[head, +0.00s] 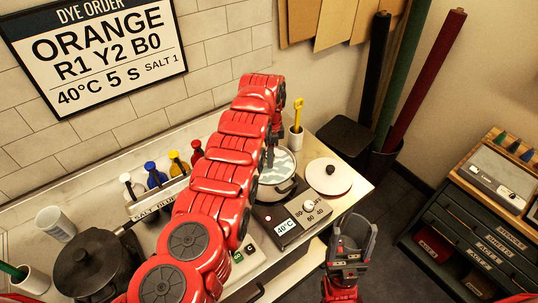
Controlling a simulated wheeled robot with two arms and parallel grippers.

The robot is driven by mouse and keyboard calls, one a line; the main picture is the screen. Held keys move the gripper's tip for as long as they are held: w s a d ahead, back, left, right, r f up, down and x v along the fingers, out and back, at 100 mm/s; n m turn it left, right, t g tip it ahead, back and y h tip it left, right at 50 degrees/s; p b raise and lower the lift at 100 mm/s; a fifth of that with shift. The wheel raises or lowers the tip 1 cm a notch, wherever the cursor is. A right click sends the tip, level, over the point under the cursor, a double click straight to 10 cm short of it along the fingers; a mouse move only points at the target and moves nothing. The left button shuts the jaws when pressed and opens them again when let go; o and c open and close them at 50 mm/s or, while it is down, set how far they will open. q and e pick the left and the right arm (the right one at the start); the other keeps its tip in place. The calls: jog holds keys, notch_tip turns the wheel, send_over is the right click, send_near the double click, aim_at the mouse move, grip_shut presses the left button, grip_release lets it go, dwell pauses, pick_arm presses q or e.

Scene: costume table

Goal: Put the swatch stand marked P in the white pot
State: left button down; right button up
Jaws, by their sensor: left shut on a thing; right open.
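The white pot (284,167) stands without its lid on the hotplate unit, and a pale grey-green wavy surface shows inside it. My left gripper (270,153) is at the pot's far left side, mostly hidden behind my red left arm. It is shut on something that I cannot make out. I see no letter P, and I cannot pick out the swatch stand. My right gripper (354,236) is open and empty, in front of the table's right end and apart from the pot.
A white lid (330,176) lies right of the pot. A white cup (295,138) with a yellow tool stands behind it. Colour-capped bottles (155,176) and a black pot (97,264) are on the left. A drawer cabinet (480,220) stands right, beyond open floor.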

pick_arm(q)
grip_release()
dwell(0.6)
jog(key=shift+r+p, duration=0.95)
jog(key=shift+r, duration=0.2)
jog(key=shift+r+p, duration=0.6)
jog(key=shift+r, duration=1.75)
